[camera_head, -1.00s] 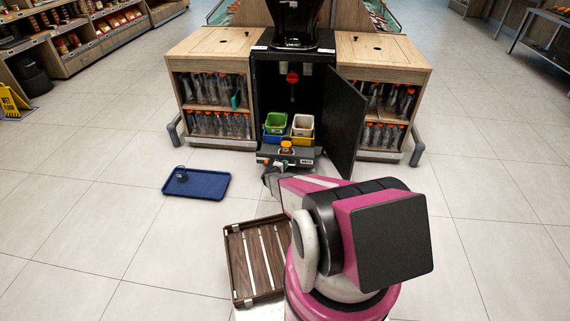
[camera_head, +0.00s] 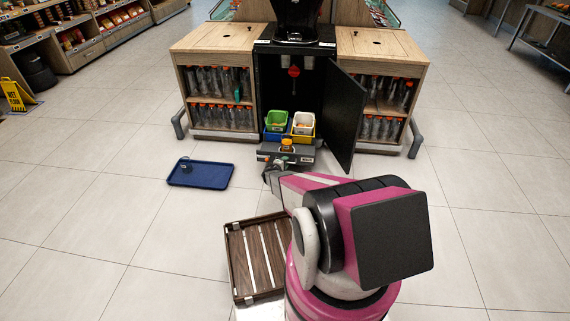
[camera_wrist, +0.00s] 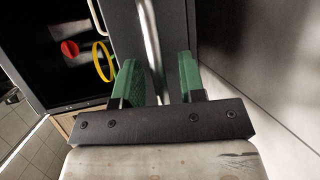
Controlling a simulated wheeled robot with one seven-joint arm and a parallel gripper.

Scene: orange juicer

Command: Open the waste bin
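The black juicer cabinet (camera_head: 265,75) stands open, its dark door (camera_head: 346,118) swung out to the right. I cannot tell which part is the waste bin. My gripper (camera_head: 272,172) is low in front of this unit, partly hidden by my arm. In the wrist view, my gripper's green fingers (camera_wrist: 160,82) are apart. A bright metal bar or edge (camera_wrist: 149,40) shows between them; contact is unclear.
Wooden side cabinets hold bottles on the left (camera_head: 212,45) and right (camera_head: 385,48). A blue tray (camera_head: 208,179) with a small dark object (camera_head: 185,163) lies on the floor at left. A brown slatted crate (camera_head: 236,262) is close to my base.

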